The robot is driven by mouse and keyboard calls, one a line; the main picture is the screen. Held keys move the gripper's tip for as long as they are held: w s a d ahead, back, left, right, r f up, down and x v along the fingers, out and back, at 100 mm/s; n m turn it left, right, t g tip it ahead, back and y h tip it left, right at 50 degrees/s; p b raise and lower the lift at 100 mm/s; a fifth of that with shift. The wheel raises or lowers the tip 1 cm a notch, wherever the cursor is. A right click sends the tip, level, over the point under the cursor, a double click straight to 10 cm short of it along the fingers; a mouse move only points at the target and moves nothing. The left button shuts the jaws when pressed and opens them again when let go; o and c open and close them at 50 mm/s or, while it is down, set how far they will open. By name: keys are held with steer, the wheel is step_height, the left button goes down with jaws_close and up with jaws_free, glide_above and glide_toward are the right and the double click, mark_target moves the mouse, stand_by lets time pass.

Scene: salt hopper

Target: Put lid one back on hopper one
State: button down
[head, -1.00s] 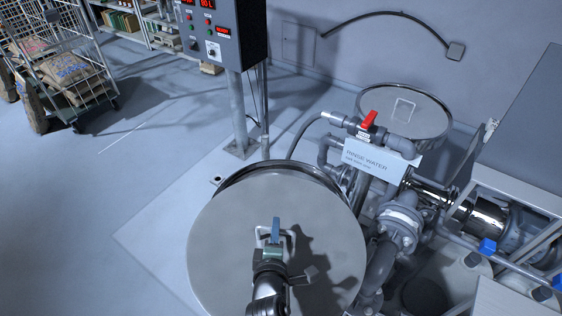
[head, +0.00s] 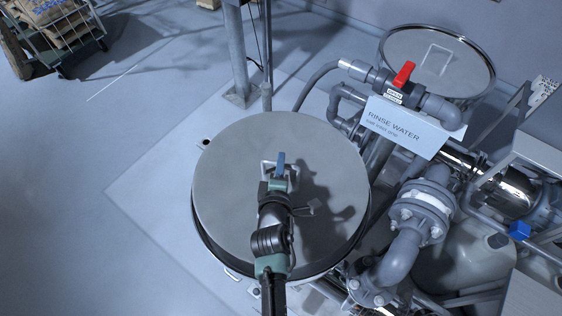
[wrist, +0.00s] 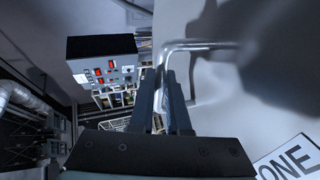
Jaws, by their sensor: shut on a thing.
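Lid one (head: 225,165) is a large round grey disc with a wire handle near its middle. In the wrist view its grey face (wrist: 215,115) carries a white label reading ONE. My gripper (head: 280,160) is shut on the bent metal handle (wrist: 200,43); its two dark fingers (wrist: 172,80) show close together there. The lid lies over hopper one (head: 212,255), covering its mouth. A dark edge of the hopper shows below the lid at lower left. I cannot tell whether the lid rests on the rim or hangs just above it.
A second covered round vessel (head: 438,60) stands at back right. Grey pipes with a red valve handle (head: 404,74) and a RINSE WATER sign (head: 395,125) stand close to the lid's right. A control-box post (head: 237,50) rises behind.

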steer(key=shift+f+b, duration=0.85)
steer(key=shift+b, duration=0.25)
step_height(320, 180, down, 4)
steer(key=b, duration=0.4)
steer(key=shift+w+f, duration=0.1)
steer(key=shift+f, duration=0.15)
steer(key=shift+f+b, duration=0.5)
steer(key=shift+b, duration=0.15)
